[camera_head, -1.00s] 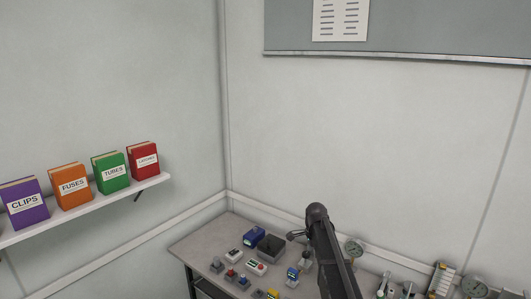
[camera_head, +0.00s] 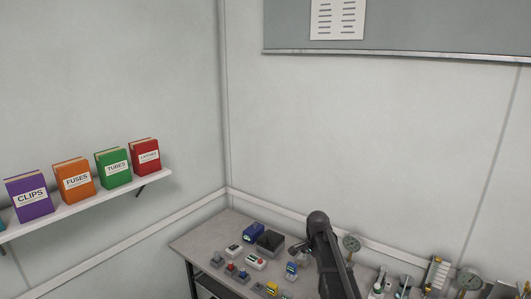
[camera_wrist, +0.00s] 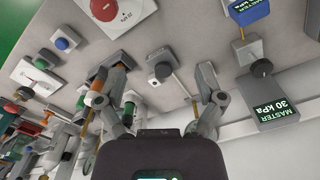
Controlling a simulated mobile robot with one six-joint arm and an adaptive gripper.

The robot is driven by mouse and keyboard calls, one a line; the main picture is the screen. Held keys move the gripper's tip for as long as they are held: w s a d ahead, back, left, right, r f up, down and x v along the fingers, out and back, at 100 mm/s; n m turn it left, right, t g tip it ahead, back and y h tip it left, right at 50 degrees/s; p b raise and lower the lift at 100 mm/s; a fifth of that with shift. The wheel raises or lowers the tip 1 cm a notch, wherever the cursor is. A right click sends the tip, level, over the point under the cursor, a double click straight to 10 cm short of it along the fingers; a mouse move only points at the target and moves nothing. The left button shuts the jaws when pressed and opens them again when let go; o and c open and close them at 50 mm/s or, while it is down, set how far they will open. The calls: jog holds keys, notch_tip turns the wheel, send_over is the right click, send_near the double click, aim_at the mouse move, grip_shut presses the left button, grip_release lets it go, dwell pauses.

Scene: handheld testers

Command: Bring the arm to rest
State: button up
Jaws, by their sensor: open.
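My arm (camera_head: 320,245) reaches over the bench from the lower right in the head view. My gripper (camera_head: 293,252) shows small at its end, over the bench top. In the wrist view the two fingers of my gripper (camera_wrist: 165,85) are spread wide apart with nothing held between them. A small grey box with a black knob (camera_wrist: 160,68) shows in the gap between the fingers, beyond the tips. Its distance from them is hard to tell.
The bench (camera_head: 195,240) carries several testers and button boxes, a dark box (camera_head: 270,240) and gauges (camera_head: 351,243). A grey MASTER 30 kPa unit (camera_wrist: 265,85) lies right of the fingers. A wall shelf (camera_head: 100,197) holds labelled boxes at left.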

jog(key=s+f+n+b, duration=0.2)
jog(key=s+n, duration=1.1)
jog(key=s, duration=1)
jog(key=shift+s+a+f, duration=0.15)
jog(key=shift+s+f, duration=0.15)
jog(key=shift+s, duration=0.1)
jog(key=shift+c, duration=0.2)
jog(key=c, duration=0.4)
